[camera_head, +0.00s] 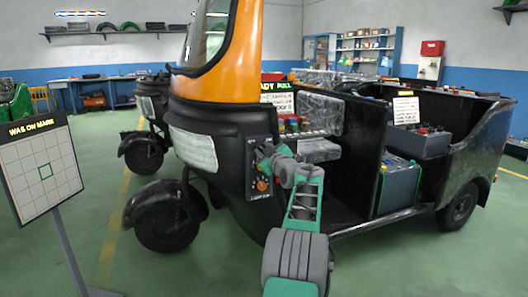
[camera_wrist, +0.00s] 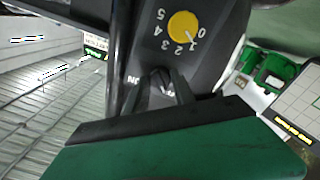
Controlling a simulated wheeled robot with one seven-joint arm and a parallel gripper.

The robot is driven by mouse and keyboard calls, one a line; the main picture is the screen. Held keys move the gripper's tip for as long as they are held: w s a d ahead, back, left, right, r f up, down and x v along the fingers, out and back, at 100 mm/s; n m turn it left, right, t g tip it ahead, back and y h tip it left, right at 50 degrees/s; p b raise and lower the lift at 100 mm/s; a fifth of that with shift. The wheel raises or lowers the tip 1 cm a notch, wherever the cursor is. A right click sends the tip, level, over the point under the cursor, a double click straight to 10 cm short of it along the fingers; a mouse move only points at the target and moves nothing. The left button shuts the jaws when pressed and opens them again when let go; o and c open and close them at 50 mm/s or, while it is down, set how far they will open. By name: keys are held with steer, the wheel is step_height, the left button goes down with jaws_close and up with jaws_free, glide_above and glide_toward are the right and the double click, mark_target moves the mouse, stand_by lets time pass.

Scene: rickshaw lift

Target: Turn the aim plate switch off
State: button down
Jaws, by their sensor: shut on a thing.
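My gripper (camera_head: 265,153) reaches a black switch panel (camera_head: 253,180) on the rickshaw's front, below the orange cab frame. In the wrist view my gripper (camera_wrist: 163,78) has its dark fingertips close together at the panel face, shut on a small part that the fingers mostly hide; it looks like a switch. Partly covered lettering shows beside the fingertips. A yellow dial (camera_wrist: 184,25) with numbers around it sits by the fingertips; it shows orange in the head view (camera_head: 262,184). The aim plate (camera_head: 42,170), a white gridded board with a green square, stands on a post at left.
The rickshaw's white front lamp (camera_head: 193,147) and black front fender (camera_head: 165,207) lie left of the panel. Coloured buttons (camera_head: 292,123) and a blue-grey battery box (camera_head: 397,184) are in the cab and rear. Green floor is open between plate and rickshaw.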

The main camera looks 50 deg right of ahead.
steer(key=c, duration=1.1)
jaws_free()
steer(key=shift+o, duration=0.2)
steer(key=v, duration=0.8)
steer(key=shift+p, duration=0.35)
steer(key=shift+w, duration=0.1)
